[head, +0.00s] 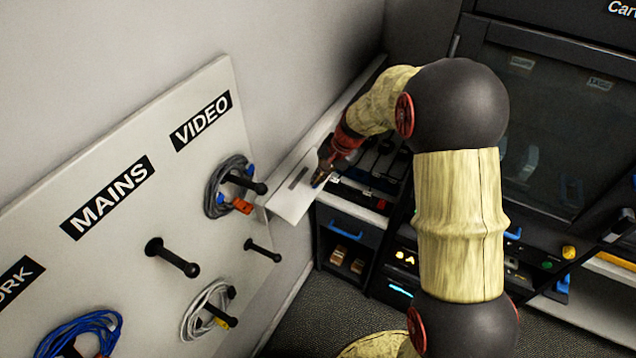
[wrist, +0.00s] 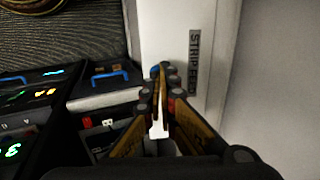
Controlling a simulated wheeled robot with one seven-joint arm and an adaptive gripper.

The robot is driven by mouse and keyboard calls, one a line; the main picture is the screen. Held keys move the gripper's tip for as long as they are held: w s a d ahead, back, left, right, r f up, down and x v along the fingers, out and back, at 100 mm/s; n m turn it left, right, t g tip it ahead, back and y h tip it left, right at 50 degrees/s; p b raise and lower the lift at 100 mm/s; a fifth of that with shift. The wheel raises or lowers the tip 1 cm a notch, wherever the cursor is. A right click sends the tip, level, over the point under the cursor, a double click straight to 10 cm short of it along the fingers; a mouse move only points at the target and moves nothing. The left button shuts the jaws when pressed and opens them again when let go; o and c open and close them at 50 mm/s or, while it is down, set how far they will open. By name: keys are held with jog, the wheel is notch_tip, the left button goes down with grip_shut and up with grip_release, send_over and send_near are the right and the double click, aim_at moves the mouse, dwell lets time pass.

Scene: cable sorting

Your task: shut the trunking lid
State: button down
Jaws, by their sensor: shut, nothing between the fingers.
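A long white strip (head: 290,205), which looks like the trunking lid, runs along the wall beside the equipment bench in the head view. It carries a dark label, and it also shows in the wrist view (wrist: 176,30), where the label seems to read "STRIP FEED". The hinge and inside of the trunking are not visible.
A white board (head: 120,190) with black pegs stands at the left, marked VIDEO and MAINS. A grey cable coil (head: 218,190) hangs close to the strip's near end. Equipment with a blue-handled drawer (head: 350,222) lies right of the strip. The carpet (head: 320,315) below is clear.

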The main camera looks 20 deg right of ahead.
aim_at(317, 189)
jog(key=shift+s+d+f+t+y+b, duration=0.15)
jog(key=shift+f+t+y+b, duration=0.6)
jog(key=shift+b, duration=2.1)
jog(key=shift+s+d+f+t+y+b, duration=0.1)
jog(key=shift+f+t+y+b, duration=0.2)
jog(key=shift+f+b, duration=1.65)
jog(key=w+a+f+t+y+b, duration=0.1)
jog(key=w+a+f+b, duration=0.2)
jog(key=b, duration=1.5)
jog(key=shift+a+f+t+y, duration=0.15)
jog(key=shift+f+t+y, duration=0.2)
jog(key=shift+f, duration=1.85)
jog(key=shift+w, duration=0.15)
